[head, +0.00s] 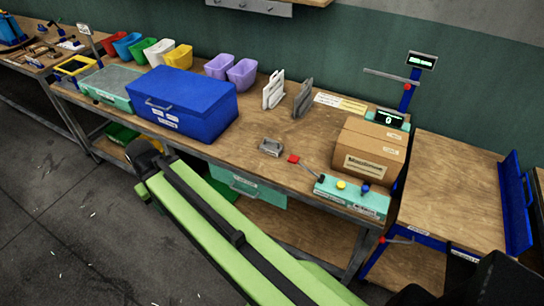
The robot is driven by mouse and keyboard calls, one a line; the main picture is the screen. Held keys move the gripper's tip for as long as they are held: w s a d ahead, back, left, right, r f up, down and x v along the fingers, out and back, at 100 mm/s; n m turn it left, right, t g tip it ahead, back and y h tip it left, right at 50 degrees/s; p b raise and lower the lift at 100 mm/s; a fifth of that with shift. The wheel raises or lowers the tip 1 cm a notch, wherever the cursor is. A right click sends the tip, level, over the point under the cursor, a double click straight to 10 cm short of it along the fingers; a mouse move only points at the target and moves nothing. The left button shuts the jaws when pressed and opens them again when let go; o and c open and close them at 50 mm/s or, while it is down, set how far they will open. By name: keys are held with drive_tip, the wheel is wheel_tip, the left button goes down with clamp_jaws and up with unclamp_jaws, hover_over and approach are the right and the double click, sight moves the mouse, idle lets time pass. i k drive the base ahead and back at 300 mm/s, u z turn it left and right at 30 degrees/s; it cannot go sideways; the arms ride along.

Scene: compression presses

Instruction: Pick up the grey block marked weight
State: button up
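A small grey block (271,147) sits on the wooden workbench (240,150), near the front edge and about midway along it. Its top looks raised or handle-like. Any marking on it is too small to read. My lime-green arm passes in front of the bench, below the block in the picture, and ends in a dark rounded part at the left. I cannot make out gripper fingers anywhere. Nothing is seen holding the block.
A blue lidded box (182,101) stands left of the block. A red-tipped lever (294,159) and a teal control box (350,197) are close on its right, with a cardboard box (369,152) behind. Coloured bins line the back. Bare wood lies behind the block.

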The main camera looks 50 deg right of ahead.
sight(270, 146)
drive_tip(key=z, duration=0.2)
drive_tip(key=i, duration=0.95)
drive_tip(key=u, duration=0.1)
